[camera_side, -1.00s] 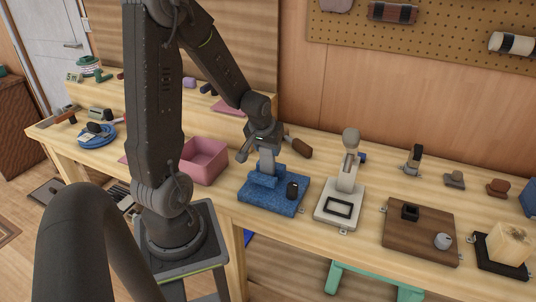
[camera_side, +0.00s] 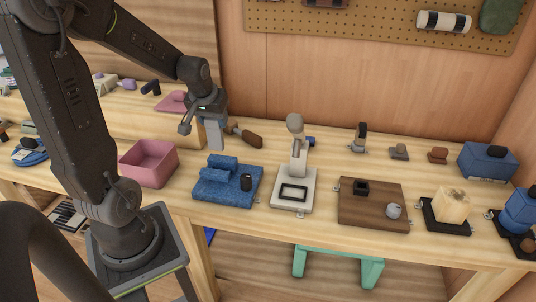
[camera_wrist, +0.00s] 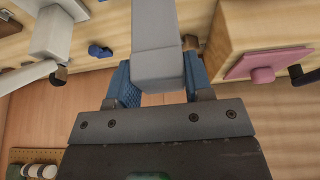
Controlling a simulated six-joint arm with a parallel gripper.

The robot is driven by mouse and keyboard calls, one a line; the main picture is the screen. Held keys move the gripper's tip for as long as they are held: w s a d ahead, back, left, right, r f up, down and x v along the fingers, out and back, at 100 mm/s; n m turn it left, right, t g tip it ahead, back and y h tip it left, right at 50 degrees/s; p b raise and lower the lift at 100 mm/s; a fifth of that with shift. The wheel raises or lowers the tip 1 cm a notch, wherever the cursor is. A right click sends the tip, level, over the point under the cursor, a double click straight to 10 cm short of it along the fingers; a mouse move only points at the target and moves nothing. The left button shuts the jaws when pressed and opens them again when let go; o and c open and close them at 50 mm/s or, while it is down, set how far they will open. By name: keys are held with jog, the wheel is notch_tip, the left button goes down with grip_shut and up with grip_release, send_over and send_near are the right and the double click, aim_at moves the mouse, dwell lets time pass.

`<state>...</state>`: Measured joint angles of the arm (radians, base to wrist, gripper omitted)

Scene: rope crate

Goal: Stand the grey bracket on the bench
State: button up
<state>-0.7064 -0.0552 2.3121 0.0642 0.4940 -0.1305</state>
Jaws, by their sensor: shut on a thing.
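The grey bracket (camera_side: 215,134) is a pale grey upright piece hanging below my gripper (camera_side: 207,112) in the side view. It stands over the bench (camera_side: 270,150), behind the blue fixture (camera_side: 212,192). I cannot tell whether its lower end touches the bench. In the wrist view the bracket (camera_wrist: 157,40) runs up the middle between the two blue pads of my gripper (camera_wrist: 157,72), which is shut on it. Its far end runs out of the top of that view.
A pink bin (camera_side: 150,160) stands to the left and front. A brown-handled tool (camera_side: 246,136) lies close to the bracket's right. A grey-white stand (camera_side: 294,185) and a brown board (camera_side: 375,207) are farther right. A raised wooden step with a pink plate (camera_side: 172,102) is behind left.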

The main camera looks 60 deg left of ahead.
jog(key=w+a+f, duration=0.1)
jog(key=w+f, duration=0.2)
jog(key=w, duration=0.7)
jog(key=w+a+f, duration=0.2)
jog(key=w+f, duration=0.1)
jog(key=w, duration=0.7)
jog(key=shift+w+a, duration=0.25)
jog(key=shift+w, duration=0.05)
notch_tip(320, 180, down, 6)
jog(key=shift+f, duration=0.55)
jog(key=o, duration=1.2)
jog(key=v, duration=1.4)
